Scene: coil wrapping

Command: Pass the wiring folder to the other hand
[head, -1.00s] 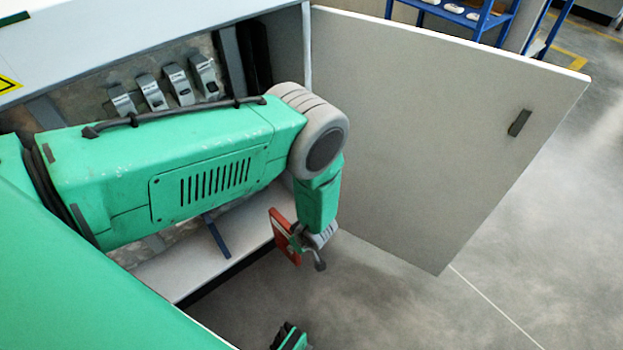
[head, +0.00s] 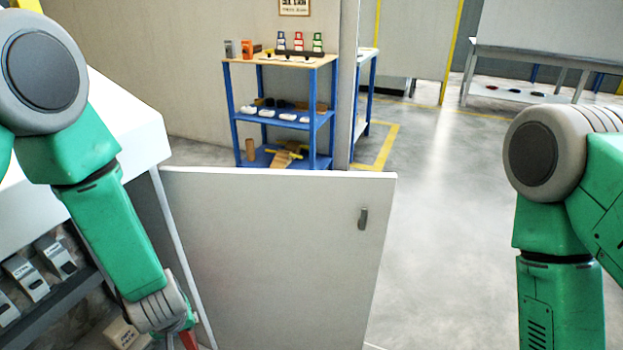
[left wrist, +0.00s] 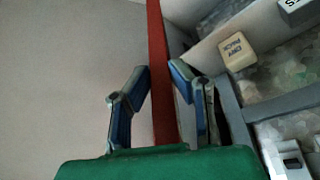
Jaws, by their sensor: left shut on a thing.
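The wiring folder is a thin red thing, seen edge-on in the left wrist view (left wrist: 158,45) as an upright strip between my left fingers. My left gripper (left wrist: 162,78) is shut on it. In the head view, my left gripper (head: 176,326) is at the bottom left, and only a small red bit of the folder (head: 189,340) shows at the picture's bottom edge. My right arm comes down at the right of the head view. Its gripper is below the picture and out of sight.
The cabinet's open white door (head: 280,250) stands just right of my left gripper. Grey switches (head: 28,278) sit inside the cabinet at left. A blue shelf rack (head: 280,122) stands behind the door. Floor between door and right arm is clear.

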